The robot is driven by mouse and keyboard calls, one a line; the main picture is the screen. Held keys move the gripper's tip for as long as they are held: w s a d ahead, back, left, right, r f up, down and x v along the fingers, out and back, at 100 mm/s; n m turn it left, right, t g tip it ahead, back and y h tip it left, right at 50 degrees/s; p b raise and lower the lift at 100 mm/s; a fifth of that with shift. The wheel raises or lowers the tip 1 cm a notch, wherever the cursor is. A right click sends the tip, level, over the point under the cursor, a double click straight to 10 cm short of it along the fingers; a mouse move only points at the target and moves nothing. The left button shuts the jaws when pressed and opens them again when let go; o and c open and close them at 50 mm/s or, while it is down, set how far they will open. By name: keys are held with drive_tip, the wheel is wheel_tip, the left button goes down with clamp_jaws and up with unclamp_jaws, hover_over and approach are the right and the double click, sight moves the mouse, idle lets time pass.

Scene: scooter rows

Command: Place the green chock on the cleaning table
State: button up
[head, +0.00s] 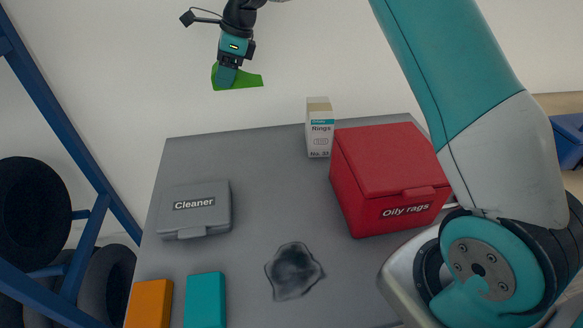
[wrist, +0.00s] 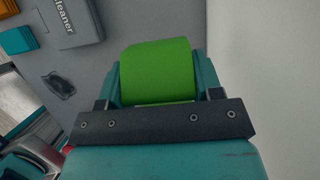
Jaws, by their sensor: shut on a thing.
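The green chock (head: 246,81) is held by my gripper (head: 227,78), up above and behind the far edge of the cleaning table in the head view. In the wrist view the chock (wrist: 157,72) sits between the two teal fingers of my gripper (wrist: 157,85), which is shut on it. The cleaning table (head: 262,190) has a grey top, also visible in the wrist view (wrist: 110,30). The chock appears apart from the table top.
The far-left middle is bare. A blue rack stands left.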

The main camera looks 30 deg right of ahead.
sight(233, 150)
wheel_tip(233, 150, down, 20)
drive_tip(key=shift+r, duration=0.25)
drive_tip(key=shift+f, duration=0.1)
drive_tip(key=o, duration=1.2)
drive_tip(key=shift+c, duration=0.2)
